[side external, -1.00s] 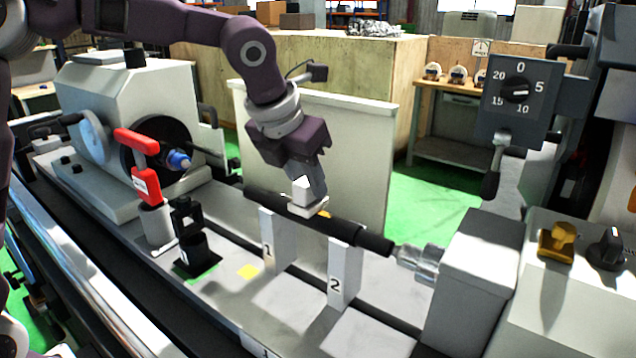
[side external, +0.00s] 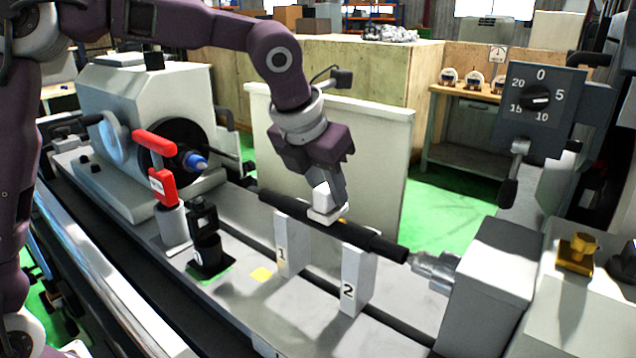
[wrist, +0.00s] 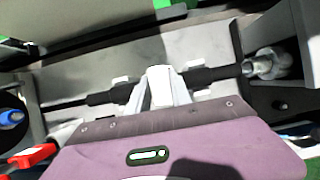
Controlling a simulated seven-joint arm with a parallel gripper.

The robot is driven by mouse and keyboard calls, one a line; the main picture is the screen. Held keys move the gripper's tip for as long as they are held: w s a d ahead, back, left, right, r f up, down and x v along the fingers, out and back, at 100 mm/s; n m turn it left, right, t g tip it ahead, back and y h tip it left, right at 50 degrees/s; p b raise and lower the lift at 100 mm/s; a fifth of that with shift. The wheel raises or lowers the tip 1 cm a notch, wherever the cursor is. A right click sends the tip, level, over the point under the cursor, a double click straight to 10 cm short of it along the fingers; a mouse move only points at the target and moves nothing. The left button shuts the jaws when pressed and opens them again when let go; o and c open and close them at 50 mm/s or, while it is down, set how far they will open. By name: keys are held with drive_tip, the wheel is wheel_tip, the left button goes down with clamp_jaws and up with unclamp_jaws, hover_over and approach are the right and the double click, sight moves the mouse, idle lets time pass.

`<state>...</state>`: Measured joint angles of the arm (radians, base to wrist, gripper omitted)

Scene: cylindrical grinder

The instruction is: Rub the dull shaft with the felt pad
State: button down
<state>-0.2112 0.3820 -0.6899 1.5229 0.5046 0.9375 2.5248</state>
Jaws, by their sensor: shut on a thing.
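The dark shaft (side external: 376,243) lies level across two white rests marked 1 (side external: 283,250) and 2 (side external: 350,290). It also crosses the wrist view (wrist: 212,76). My gripper (side external: 327,203) points down above the shaft between the rests. It is shut on the felt pad (side external: 322,214), a white block with a paler cream underside. The pad is at the top of the shaft and seems to touch it, but the exact contact is hidden. In the wrist view the white pad (wrist: 158,72) sits between the fingertips, over the shaft, whose middle is covered.
A metal tailstock centre (side external: 434,268) stands at the shaft's right end. A pale upright panel (side external: 370,150) is behind the shaft. A dial box (side external: 540,100) hangs at right.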

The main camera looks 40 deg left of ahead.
drive_tip(key=shift+d, duration=1.1)
drive_tip(key=shift+a+r, duration=0.1)
drive_tip(key=shift+a, duration=2.9)
wheel_tip(320, 180, up, 8)
